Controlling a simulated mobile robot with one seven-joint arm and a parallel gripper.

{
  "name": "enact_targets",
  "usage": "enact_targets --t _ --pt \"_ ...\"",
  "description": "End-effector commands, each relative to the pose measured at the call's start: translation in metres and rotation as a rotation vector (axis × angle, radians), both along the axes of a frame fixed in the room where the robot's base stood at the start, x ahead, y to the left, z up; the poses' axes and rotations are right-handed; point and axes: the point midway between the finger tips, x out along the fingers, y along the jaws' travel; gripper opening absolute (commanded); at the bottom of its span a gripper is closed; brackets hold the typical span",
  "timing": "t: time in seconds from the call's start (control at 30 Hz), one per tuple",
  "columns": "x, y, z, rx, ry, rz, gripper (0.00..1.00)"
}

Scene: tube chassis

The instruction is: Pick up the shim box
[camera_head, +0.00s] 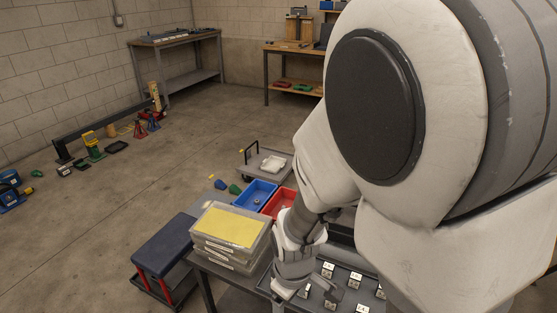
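I cannot tell for sure which thing is the shim box. Several small boxes with white labels, such as one labelled box (355,280), stand in a dark tray (345,258) at the bottom centre right. A stack of clear plastic cases with a yellow sheet (228,227) on top stands to the left of the tray. My gripper (318,294) points down over the left part of the tray, close to the small labelled boxes. Its fingertips are small and partly hidden, so I cannot see whether it is open or holds anything. My arm covers much of the right side.
A blue bin (255,195) and a red bin (279,203) stand behind the cases. A dark padded stool (163,246) is at the left of the bench. A flat cart (262,164) stands beyond. Open concrete floor (100,215) lies to the left.

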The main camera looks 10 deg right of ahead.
Motion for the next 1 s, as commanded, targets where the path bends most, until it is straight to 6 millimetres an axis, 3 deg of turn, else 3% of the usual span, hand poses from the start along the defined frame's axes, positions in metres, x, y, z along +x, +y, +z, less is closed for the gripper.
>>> enact_targets --t 0.03,0.2,0.5,0.73,1.0 --pt "-0.004 -0.001 -0.028 -0.045 0.023 0.054 0.82" --pt "-0.009 -0.013 -0.089 -0.193 0.052 0.237 0.82" --pt "-0.005 -0.056 -0.164 -0.517 0.067 0.604 0.82" --pt "0.021 -0.088 -0.187 -0.817 0.048 0.924 0.82" --pt "0.070 -0.095 -0.177 -1.189 0.003 1.292 0.82"
